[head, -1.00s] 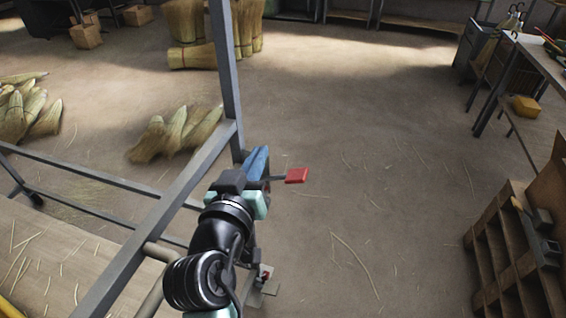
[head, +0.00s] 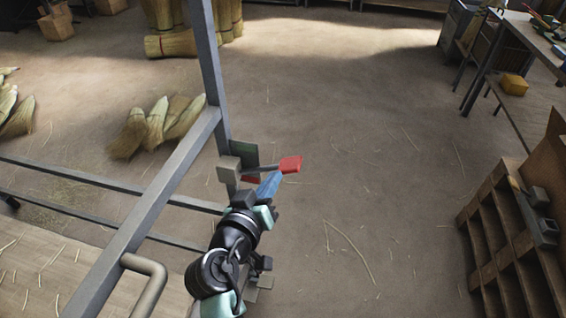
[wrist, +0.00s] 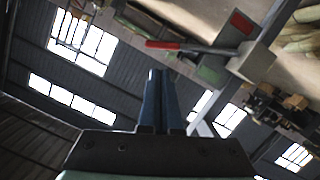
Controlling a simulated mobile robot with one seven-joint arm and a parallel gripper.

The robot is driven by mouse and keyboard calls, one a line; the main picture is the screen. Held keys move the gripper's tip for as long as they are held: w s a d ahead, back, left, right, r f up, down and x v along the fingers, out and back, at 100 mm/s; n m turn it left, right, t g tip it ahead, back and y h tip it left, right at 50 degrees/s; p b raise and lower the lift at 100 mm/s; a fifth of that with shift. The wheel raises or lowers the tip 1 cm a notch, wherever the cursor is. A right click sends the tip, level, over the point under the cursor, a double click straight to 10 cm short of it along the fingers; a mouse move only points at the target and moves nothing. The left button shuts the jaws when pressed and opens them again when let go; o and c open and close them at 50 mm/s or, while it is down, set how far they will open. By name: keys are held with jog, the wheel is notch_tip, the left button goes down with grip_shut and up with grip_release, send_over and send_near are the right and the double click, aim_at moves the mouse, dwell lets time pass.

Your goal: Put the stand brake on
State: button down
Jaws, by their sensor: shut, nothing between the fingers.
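The brake's lever has a red grip (head: 291,165) on a dark rod and sticks out to the right from a grey block (head: 229,169) by the frame post. A green plate (head: 244,153) shows above the rod and a red plate (head: 250,179) below it, partly covered by my arm. My gripper (head: 271,183) has blue fingers, shut and empty, just below the red grip. In the wrist view the fingers (wrist: 160,74) point towards the red grip (wrist: 165,45), which appears beyond their tips. I cannot tell whether they touch.
The grey metal frame (head: 160,195) rises close to the left of my arm, with a bent pipe (head: 147,275) nearby. A wooden shelf (head: 510,235) stands at the right. Broom heads (head: 160,125) lie on the floor behind. The middle floor is clear.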

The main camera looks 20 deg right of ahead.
aim_at(288, 172)
jog(key=x, duration=0.7)
dwell(0.3)
jog(key=shift+s+d+f+m+b, duration=0.1)
jog(key=shift+s+f+m+b, duration=0.2)
jog(key=shift+b, duration=0.35)
jog(key=shift+f, duration=0.2)
jog(key=shift+s+d+f+m+b, duration=0.1)
jog(key=shift+d+f+m+b, duration=0.3)
jog(key=shift+b, duration=0.3)
notch_tip(288, 172, down, 10)
jog(key=m+t+y+b, duration=0.2)
jog(key=m+b, duration=0.4)
jog(key=b, duration=0.6)
jog(key=shift+s+d+m+y, duration=0.25)
jog(key=shift+m+y, duration=0.15)
jog(key=shift+f, duration=0.1)
